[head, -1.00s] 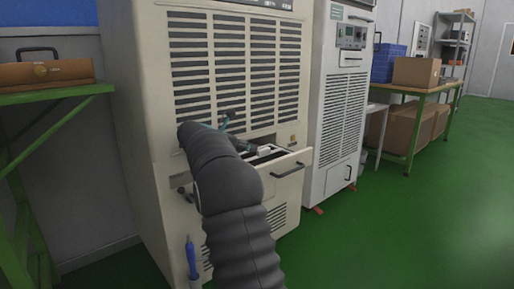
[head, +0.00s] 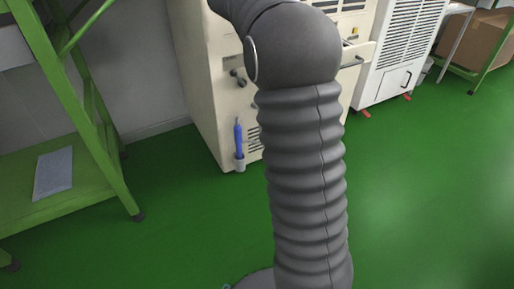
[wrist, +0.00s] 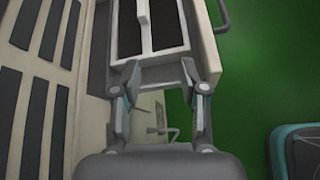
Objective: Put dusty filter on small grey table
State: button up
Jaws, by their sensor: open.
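In the wrist view, a pulled-out drawer (wrist: 205,42) of the cream machine lies just beyond my gripper (wrist: 159,75). In the drawer is a pale frame with dark panels, probably the dusty filter (wrist: 148,52); dust on it cannot be made out. My gripper's fingers are spread, one on each side of the frame's near end, and it is unclear whether they touch it. In the head view my arm hides the gripper and most of the drawer.
The cream machine (head: 205,85) has a blue-handled tool (head: 239,138) in a holder on its side. A green rack (head: 85,75) with a paper on its shelf stands left. A white machine (head: 400,50) stands right. The green floor (head: 430,200) is clear at right.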

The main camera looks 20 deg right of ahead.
jog(key=s+a+f+m+t+y, duration=0.1)
jog(key=s+a+f+m+y, duration=0.1)
jog(key=s+a, duration=0.5)
jog(key=s+a+f+m+t+y, duration=0.1)
jog(key=s+a+m+y, duration=0.3)
jog(key=s, duration=0.9)
jog(key=a+f+m, duration=0.1)
jog(key=a+m, duration=0.1)
jog(key=a, duration=0.1)
jog(key=shift+s+a+m+y, duration=0.25)
jog(key=shift+a+m+y, duration=0.05)
jog(key=shift+a+m, duration=0.1)
jog(key=shift+o, duration=0.5)
jog(key=s+a+f+m+t+y, duration=0.1)
jog(key=s+a+f+m+y, duration=0.1)
jog(key=s+a+f+m, duration=0.2)
jog(key=s+a+f+m+t+y, duration=0.1)
jog(key=s+a+f+m+y, duration=0.2)
jog(key=s, duration=0.8)
jog(key=a+f+m, duration=0.1)
jog(key=a+f, duration=0.1)
jog(key=a, duration=0.1)
jog(key=shift+a+f, duration=0.15)
jog(key=shift+a, duration=0.25)
jog(key=shift+s, duration=0.15)
jog(key=shift+c, duration=0.6)
